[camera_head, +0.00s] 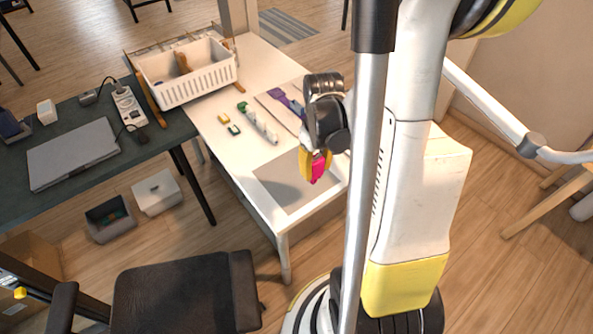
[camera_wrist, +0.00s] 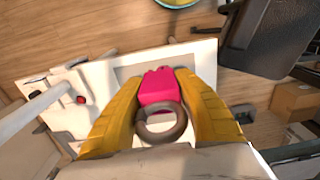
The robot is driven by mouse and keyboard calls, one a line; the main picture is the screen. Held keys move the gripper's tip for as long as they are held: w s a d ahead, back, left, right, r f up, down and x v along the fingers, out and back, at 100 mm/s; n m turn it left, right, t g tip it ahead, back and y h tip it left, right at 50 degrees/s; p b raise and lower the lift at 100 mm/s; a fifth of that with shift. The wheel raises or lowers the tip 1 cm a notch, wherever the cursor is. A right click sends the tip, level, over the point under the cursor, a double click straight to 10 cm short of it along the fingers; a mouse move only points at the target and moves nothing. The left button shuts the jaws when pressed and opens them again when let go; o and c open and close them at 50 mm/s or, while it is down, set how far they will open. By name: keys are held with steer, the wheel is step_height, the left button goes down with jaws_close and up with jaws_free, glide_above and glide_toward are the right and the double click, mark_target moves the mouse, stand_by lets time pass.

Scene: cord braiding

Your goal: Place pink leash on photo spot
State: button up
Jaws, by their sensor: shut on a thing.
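The pink leash (camera_head: 317,171) is a small bright pink bundle. My gripper (camera_head: 314,164) is shut on it and holds it above the front part of the white table. In the wrist view the leash (camera_wrist: 158,86) sits between the yellow fingers of my gripper (camera_wrist: 159,92). A brown ring (camera_wrist: 150,137) overlaps its near end; I cannot tell whether it belongs to the leash. A grey rectangle (camera_head: 283,189) on the table's front end looks like the photo spot. It lies below my gripper and partly shows beside the leash in the wrist view (camera_wrist: 129,72).
A white basket (camera_head: 190,87) stands at the table's far end. A green-and-white strip (camera_head: 258,123), a purple item (camera_head: 284,101) and small yellow and green blocks (camera_head: 229,123) lie mid-table. A dark desk with a laptop (camera_head: 74,153) adjoins on the left. A black chair (camera_head: 185,297) stands in front.

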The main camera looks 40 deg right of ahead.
steer(key=shift+w+d+f+b, duration=0.4)
steer(key=shift+w+f+b, duration=0.4)
steer(key=shift+w+f, duration=0.9)
steer(key=shift+w+d+f+b, duration=0.45)
steer(key=shift+w+f+b, duration=0.55)
steer(key=shift+f, duration=1.1)
steer(key=shift+w+d+f+b, duration=0.4)
steer(key=shift+w+f+b, duration=0.2)
steer(key=shift+w+f, duration=1.2)
steer(key=shift+s+f, duration=0.15)
steer(key=shift+f, duration=0.2)
steer(key=o, duration=1.1)
steer(key=shift+r, duration=0.1)
steer(key=shift+r, duration=0.1)
